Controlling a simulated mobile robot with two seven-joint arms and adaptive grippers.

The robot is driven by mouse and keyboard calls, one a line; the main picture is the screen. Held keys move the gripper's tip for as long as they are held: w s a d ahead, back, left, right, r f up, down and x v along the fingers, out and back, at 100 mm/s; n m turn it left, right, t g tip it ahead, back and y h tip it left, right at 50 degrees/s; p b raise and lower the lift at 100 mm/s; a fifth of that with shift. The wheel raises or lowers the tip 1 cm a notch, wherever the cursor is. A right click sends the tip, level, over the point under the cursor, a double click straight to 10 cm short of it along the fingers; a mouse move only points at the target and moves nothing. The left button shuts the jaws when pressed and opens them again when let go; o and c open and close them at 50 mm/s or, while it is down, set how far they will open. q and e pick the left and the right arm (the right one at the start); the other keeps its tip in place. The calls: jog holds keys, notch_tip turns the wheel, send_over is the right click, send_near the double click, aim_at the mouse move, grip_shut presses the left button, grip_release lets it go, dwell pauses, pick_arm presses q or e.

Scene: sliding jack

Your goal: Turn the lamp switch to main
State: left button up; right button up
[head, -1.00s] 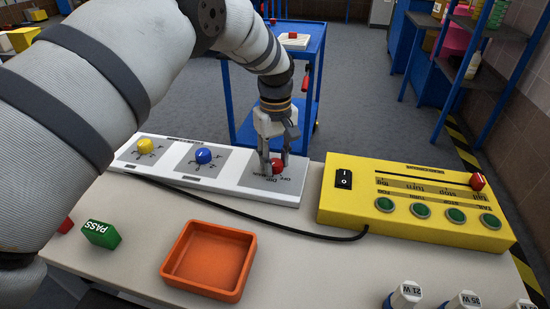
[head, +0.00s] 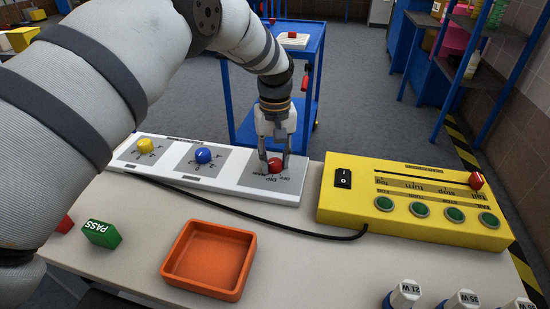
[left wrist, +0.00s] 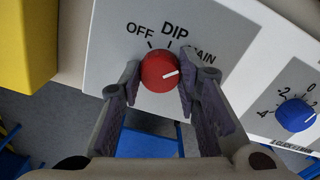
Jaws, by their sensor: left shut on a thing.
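The lamp switch is a red knob (head: 274,165) at the right end of the grey-white panel (head: 230,190). In the left wrist view the red knob (left wrist: 160,70) has the labels OFF, DIP and MAIN around it. Its white pointer line points right and slightly up, toward the MAIN side. The mark at MAIN is partly hidden by a finger, so exact alignment cannot be told. My left gripper (head: 275,155) comes down from above and is shut on the red knob, with one finger on each side. My right gripper is not in view.
Blue (head: 204,155) and yellow (head: 145,145) knobs sit left on the same panel. A yellow box (head: 410,228) with green buttons stands close on the right. An orange tray (head: 212,292), a green PASS block (head: 101,233) and a black cable (head: 280,222) lie in front.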

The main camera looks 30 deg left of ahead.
aim_at(275, 162)
pick_arm(q)
jog(key=shift+f, duration=0.1)
jog(key=o, duration=1.2)
notch_tip(275, 162, up, 12)
jog(key=shift+r, duration=0.1)
